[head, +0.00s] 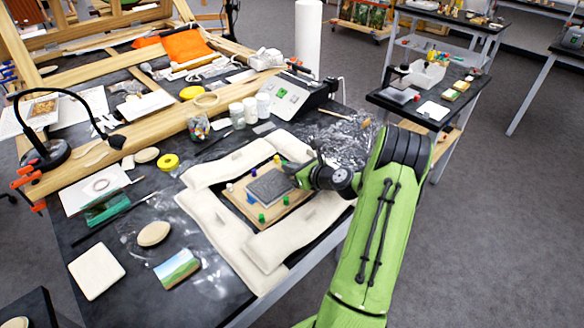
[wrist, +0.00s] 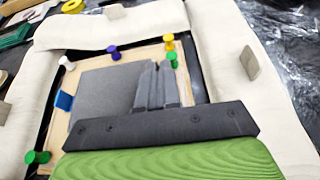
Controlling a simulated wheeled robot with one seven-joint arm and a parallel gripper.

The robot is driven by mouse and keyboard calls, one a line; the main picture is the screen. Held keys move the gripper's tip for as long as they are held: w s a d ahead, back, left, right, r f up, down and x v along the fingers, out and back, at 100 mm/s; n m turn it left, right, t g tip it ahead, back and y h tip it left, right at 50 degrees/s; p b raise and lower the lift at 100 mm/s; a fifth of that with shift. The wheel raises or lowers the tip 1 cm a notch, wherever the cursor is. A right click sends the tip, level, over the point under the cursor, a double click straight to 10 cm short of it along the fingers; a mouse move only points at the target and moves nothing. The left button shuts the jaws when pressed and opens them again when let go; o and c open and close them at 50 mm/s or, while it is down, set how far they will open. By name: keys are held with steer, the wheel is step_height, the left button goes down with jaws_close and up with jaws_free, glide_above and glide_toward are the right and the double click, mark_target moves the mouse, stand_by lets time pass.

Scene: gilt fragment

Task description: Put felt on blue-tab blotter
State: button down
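A flat grey square (head: 270,187), which looks like the felt, lies on a pale wooden board (head: 291,208). It also shows in the wrist view (wrist: 100,95). A small blue tab (wrist: 64,101) shows at its left edge; I cannot tell whether the tab belongs to a blotter beneath or to the board. My gripper (head: 303,176) reaches in from the right, at the right side of the grey square. In the wrist view its fingers (wrist: 157,85) are close together over the square's right edge. I cannot tell whether they pinch it.
Several coloured pins, including a purple one (wrist: 113,52) and a green one (wrist: 37,157), stand on the board. Thick off-white pads (head: 225,235) surround it. A cream square (head: 97,272), a landscape tile (head: 178,268) and an oval piece (head: 153,234) lie to the left.

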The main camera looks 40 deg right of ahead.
steer(key=shift+f, duration=0.3)
steer(key=c, duration=1.3)
jaws_free()
steer(key=shift+o, duration=0.2)
steer(key=p+v, duration=0.2)
steer(key=v, duration=1.3)
steer(key=shift+s+d+r, duration=0.1)
steer(key=shift+s+r, duration=0.15)
steer(key=shift+s, duration=0.1)
